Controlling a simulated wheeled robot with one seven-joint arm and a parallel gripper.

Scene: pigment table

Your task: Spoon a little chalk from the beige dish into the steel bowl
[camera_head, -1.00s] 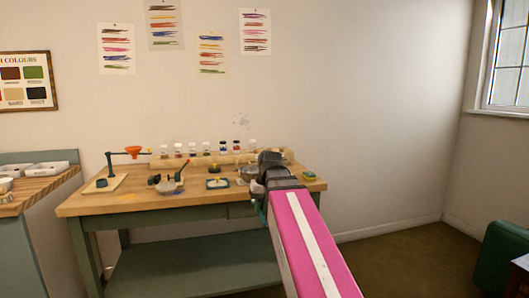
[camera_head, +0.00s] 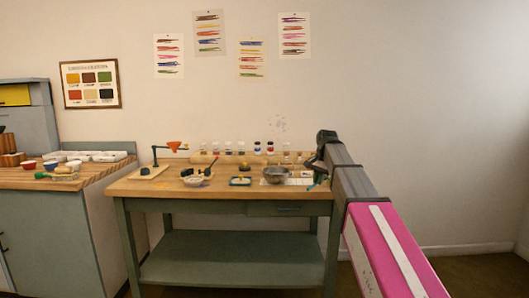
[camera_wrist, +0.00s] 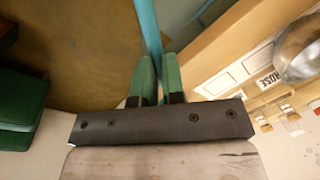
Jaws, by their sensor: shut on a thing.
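My gripper (camera_head: 318,178) is at the right end of the table (camera_head: 140,187). In the wrist view my gripper (camera_wrist: 158,65) has its green fingers shut on a thin teal handle (camera_wrist: 148,25), which runs out of the top of the picture. Its far end is hidden, so I cannot tell whether it carries chalk. The steel bowl (camera_head: 275,176) stands on the table left of my gripper; it also shows at the right of the wrist view (camera_wrist: 300,50). On the left counter, a small pale dish (camera_head: 63,170) may be the beige dish, but it is too small to tell.
A mortar (camera_head: 193,181), a small tray (camera_head: 240,182) and a stand with an orange funnel (camera_head: 174,145) are on the table. Several jars line its back. The left counter (camera_head: 80,180) holds a red bowl (camera_head: 28,165) and white trays. The floor right of the table is clear.

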